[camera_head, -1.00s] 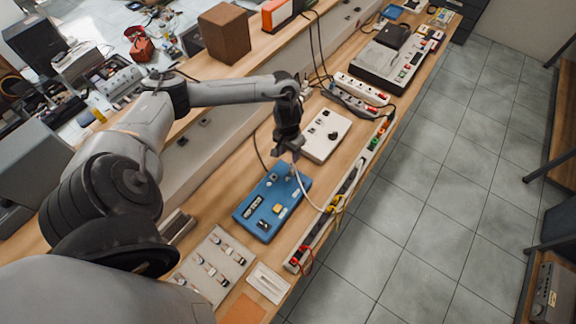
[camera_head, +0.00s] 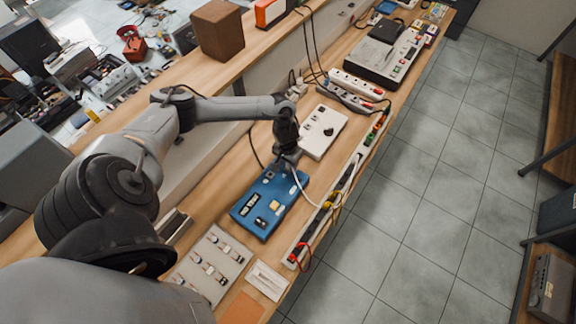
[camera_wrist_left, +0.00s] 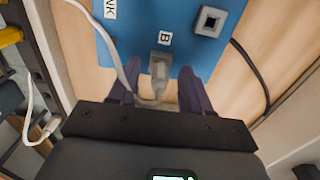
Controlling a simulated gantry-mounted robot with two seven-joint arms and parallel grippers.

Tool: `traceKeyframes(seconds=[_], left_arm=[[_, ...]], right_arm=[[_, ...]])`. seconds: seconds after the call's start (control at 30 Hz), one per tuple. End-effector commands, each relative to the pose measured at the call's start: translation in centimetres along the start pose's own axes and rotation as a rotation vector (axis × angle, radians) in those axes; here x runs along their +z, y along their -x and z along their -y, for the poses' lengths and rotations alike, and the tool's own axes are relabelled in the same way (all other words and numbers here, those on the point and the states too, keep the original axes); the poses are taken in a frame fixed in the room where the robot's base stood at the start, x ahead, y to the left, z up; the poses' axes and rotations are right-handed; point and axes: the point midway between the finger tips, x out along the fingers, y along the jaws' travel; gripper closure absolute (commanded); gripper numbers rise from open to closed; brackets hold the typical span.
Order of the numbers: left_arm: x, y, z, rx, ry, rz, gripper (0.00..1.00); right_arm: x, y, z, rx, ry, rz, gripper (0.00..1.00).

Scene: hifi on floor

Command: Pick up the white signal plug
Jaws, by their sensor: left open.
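The white signal plug (camera_wrist_left: 159,66) sits at the socket marked B on the edge of the blue box (camera_wrist_left: 138,27), as the left wrist view shows. A white cable (camera_wrist_left: 127,78) runs from it up and to the left. My left gripper (camera_wrist_left: 158,72) is open, with one dark finger on each side of the plug and gaps between. In the head view, my left gripper (camera_head: 290,160) is at the far end of the blue box (camera_head: 262,211); it hides most of the plug there. My right gripper is not in view.
A white control box (camera_head: 322,132) stands just beyond the gripper. A dark cable (camera_wrist_left: 252,72) passes right of the blue box. A grey panel (camera_head: 211,265) lies nearer.

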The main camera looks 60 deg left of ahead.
Motion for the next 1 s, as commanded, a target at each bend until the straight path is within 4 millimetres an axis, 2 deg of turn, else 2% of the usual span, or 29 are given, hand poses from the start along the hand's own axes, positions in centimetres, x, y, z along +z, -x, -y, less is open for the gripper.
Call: traceKeyframes(seconds=[0.1, 0.4, 0.77, 1.0], left_arm=[[0.0, 0.0, 0.0, 0.000, 0.000, 0.000, 0.53], [0.0, 0.1, 0.0, 0.000, 0.000, 0.000, 0.99], [0.0, 0.2, 0.0, 0.000, 0.000, 0.000, 1.00], [-0.1, 1.7, -0.1, 0.002, -0.001, -0.002, 1.00]], right_arm=[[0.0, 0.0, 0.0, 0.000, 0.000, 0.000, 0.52], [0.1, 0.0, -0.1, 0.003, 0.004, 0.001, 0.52], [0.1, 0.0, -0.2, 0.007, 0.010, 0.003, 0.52], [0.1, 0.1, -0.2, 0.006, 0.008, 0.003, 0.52]])
